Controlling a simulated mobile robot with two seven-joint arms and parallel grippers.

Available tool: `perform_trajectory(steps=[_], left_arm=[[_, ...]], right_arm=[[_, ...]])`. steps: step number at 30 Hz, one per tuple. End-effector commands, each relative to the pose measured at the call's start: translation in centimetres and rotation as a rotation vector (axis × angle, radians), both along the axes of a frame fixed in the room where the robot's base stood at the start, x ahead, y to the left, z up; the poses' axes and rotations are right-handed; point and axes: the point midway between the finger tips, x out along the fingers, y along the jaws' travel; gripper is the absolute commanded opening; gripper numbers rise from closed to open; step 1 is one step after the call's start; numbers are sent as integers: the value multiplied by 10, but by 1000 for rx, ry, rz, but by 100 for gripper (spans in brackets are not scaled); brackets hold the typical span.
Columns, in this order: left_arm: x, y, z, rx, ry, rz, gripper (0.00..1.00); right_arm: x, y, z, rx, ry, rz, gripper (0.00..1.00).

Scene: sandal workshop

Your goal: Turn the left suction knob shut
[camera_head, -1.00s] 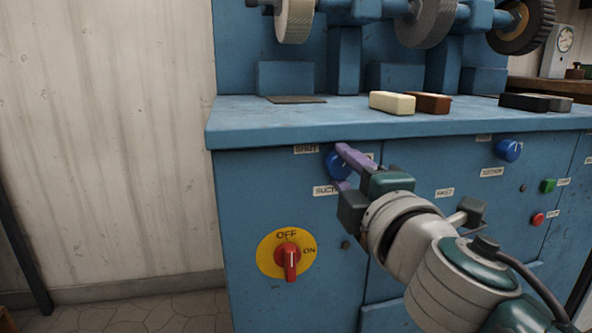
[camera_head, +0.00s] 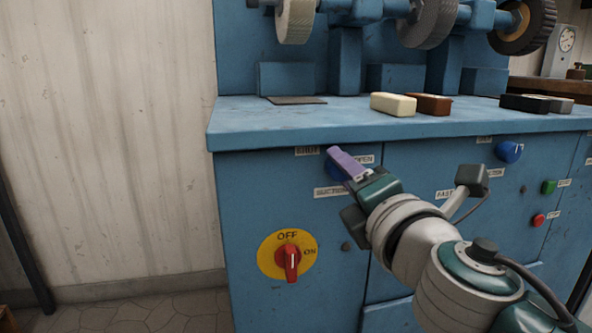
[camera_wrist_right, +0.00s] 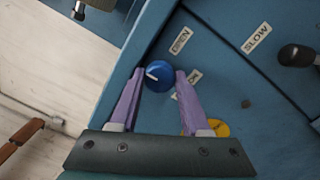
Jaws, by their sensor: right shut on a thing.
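The left suction knob (camera_head: 329,169) is blue and sits on the upper left of the machine's blue front, mostly hidden by my right gripper (camera_head: 340,160). The wrist view shows the knob (camera_wrist_right: 158,77) between the two purple fingertips, with its white mark pointing to the upper left. My right gripper is shut on the knob. The OPEN label (camera_head: 363,160) is right of the knob, and SHUT (camera_head: 307,151) is above left. The SUCTION label (camera_head: 330,192) below is partly covered. My left gripper is not in view.
A yellow and red OFF/ON switch (camera_head: 287,255) is below the knob. Another blue knob (camera_head: 509,151) and green (camera_head: 549,187) and red (camera_head: 538,220) buttons are to the right. The worktop edge (camera_head: 300,138) overhangs just above.

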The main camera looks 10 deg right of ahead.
Motion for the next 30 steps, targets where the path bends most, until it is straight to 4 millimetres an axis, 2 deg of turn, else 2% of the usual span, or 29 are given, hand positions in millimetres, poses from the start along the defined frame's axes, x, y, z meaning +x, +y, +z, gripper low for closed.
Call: perform_trajectory(steps=[10, 11, 18, 26, 30], left_arm=[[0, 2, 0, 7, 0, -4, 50], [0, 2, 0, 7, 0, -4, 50], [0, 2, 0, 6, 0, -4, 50], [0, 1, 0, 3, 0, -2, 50], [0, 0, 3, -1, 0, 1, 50]], right_arm=[[0, 0, 1, -7, -2, 1, 0], [0, 0, 1, -6, -2, 1, 50], [0, 0, 0, -4, -1, 0, 77], [-1, 0, 0, -3, 0, 0, 77], [-13, 0, -1, -4, 1, 0, 77]])
